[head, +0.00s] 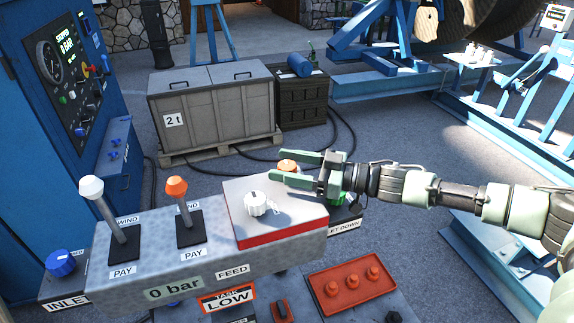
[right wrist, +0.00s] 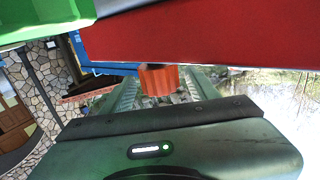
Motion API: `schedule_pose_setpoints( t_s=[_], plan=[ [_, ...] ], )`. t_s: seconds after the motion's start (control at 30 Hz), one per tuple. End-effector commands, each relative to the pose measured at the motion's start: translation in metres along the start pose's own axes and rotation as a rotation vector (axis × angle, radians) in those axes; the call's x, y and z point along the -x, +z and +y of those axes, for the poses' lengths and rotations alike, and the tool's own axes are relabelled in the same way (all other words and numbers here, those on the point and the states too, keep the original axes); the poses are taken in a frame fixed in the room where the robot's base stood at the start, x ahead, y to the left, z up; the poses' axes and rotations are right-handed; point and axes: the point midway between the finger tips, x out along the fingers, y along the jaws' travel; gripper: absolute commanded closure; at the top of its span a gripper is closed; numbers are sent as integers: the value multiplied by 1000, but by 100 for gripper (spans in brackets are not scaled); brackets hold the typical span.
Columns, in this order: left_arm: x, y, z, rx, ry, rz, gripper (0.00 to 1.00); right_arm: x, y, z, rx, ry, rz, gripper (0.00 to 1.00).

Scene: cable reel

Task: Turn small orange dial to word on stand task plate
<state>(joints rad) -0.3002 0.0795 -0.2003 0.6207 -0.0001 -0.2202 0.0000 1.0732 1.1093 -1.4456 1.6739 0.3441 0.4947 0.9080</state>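The small orange dial (head: 287,166) sits at the far right edge of the control stand. My right gripper (head: 281,168) is beside it, one green finger on each side. In the right wrist view the orange dial (right wrist: 158,79) shows between the two fingers, with a gap on both sides, so the gripper is open. The dial's pointer and words are hidden. The task plate (head: 228,299) on the stand's front has an orange border and reads "TASK LOW". My left gripper is not in view.
A white dial (head: 256,203) stands on a red-edged box (head: 283,233) close to my right gripper. Two levers, with a white knob (head: 91,187) and an orange knob (head: 177,186), rise to the left. A grey "2 t" crate (head: 214,107) stands behind on the floor.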

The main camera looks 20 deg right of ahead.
Motion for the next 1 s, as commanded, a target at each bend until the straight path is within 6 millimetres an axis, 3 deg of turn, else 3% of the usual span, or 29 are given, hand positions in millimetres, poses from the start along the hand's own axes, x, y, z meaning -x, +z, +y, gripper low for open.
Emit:
schedule_pose_setpoints(
  t_s=[0.23, 0.5, 0.7, 1.0],
  plan=[
    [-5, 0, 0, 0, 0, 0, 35, 8, 3, 0, -1, 2, -1, 40],
    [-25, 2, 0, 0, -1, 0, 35, 53, 5, 1, 0, 4, -2, 40],
    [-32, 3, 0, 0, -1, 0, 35, 75, 2, 1, 0, 2, -1, 40],
    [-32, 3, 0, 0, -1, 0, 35, 78, 0, 0, -1, -1, 0, 40]
  ],
)
